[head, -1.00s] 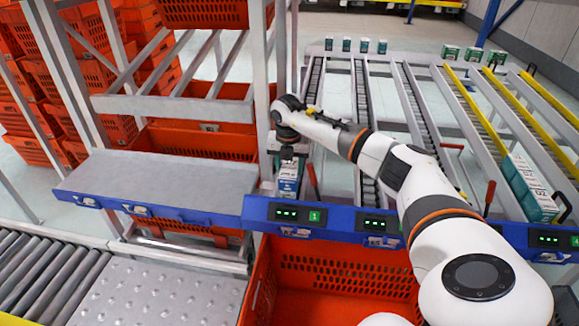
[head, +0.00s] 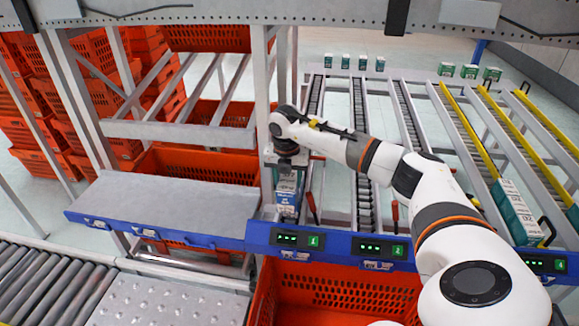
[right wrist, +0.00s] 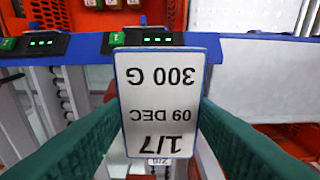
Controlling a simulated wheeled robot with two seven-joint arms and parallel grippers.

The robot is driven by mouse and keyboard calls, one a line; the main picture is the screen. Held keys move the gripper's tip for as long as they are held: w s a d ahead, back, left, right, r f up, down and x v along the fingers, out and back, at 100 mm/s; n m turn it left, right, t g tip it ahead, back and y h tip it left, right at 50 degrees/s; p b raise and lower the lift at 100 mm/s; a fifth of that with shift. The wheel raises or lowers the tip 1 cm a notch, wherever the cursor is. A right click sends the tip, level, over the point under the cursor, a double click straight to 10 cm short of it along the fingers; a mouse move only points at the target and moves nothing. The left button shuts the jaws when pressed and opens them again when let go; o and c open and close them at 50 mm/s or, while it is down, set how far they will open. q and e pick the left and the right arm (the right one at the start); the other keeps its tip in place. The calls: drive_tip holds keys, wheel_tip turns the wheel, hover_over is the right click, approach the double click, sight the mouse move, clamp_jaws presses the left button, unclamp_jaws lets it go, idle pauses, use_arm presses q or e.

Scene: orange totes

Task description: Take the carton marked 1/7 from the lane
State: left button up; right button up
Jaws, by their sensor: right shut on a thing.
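The carton marked 1/7 (right wrist: 163,100) fills the middle of the right wrist view, its white label upside down with "09 DEC" and "300 G". The green fingers of my right gripper (right wrist: 160,135) press on its two sides. In the head view my right gripper (head: 287,158) points down and holds the white and blue carton (head: 288,190) from above, upright, at the front end of the leftmost lane (head: 315,100). The carton is just behind the blue front rail (head: 340,243). I cannot tell whether its base is clear of the lane. My left gripper is out of view.
An orange tote (head: 340,292) stands below the rail. A grey shelf (head: 160,208) is to the left, with a roller conveyor (head: 45,285) in front. Another carton (head: 518,215) sits at the front of a lane on the right. Several small cartons (head: 345,62) stand at the far lane ends.

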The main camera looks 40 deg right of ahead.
drive_tip(key=s+a+p, duration=0.3)
drive_tip(key=s+a, duration=1.1)
drive_tip(key=a, duration=0.4)
drive_tip(key=shift+s, duration=0.3)
drive_tip(key=shift+a+r, duration=0.1)
